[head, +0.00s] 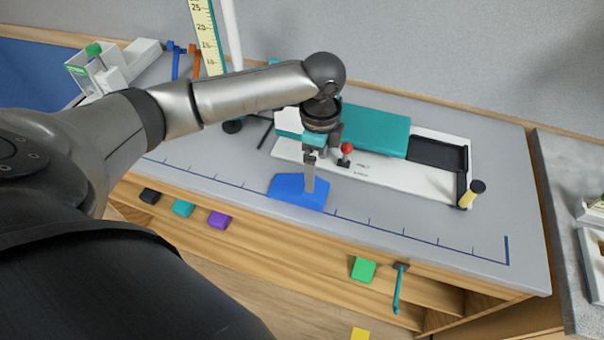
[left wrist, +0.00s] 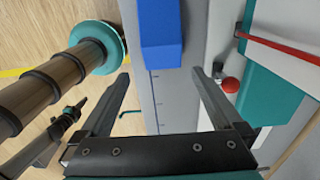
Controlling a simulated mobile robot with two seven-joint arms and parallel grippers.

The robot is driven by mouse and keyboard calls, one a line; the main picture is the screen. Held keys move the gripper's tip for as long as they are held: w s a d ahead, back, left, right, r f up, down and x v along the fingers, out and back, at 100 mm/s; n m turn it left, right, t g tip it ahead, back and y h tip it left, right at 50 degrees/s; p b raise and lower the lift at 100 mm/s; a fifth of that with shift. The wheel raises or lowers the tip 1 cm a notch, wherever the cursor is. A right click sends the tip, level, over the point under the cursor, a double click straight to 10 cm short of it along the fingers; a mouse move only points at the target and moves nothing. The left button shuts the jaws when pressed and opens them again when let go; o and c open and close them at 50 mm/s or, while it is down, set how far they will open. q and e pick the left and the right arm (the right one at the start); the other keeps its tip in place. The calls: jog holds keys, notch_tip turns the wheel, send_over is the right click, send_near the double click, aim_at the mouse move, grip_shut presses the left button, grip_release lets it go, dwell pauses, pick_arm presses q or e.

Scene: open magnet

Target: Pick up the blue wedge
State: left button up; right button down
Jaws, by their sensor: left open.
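The blue wedge (head: 290,190) lies on the grey bench top near its front edge, below the white and teal device in the head view. My left gripper (head: 310,188) points down over the wedge, and its finger partly covers it. In the left wrist view the blue wedge (left wrist: 161,35) is at the top centre, beyond the tips of the two spread fingers. The left gripper (left wrist: 160,76) is open with nothing between its fingers. Whether a finger touches the wedge is unclear. My right gripper is not clearly shown.
The teal-topped device (head: 375,130) with a red knob (head: 347,148) stands just behind the wedge. A yellow-handled part (head: 472,193) is at its right. Several coloured blocks, including a green block (head: 363,269), lie below the bench's front edge. The bench right of the wedge is mostly clear.

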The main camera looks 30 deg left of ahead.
aim_at(315, 191)
pick_arm(q)
notch_tip(315, 191, down, 10)
jog(key=shift+w+f+b, duration=0.15)
jog(key=shift+f+b, duration=0.05)
jog(key=shift+b, duration=0.3)
jog(key=shift+c, duration=0.2)
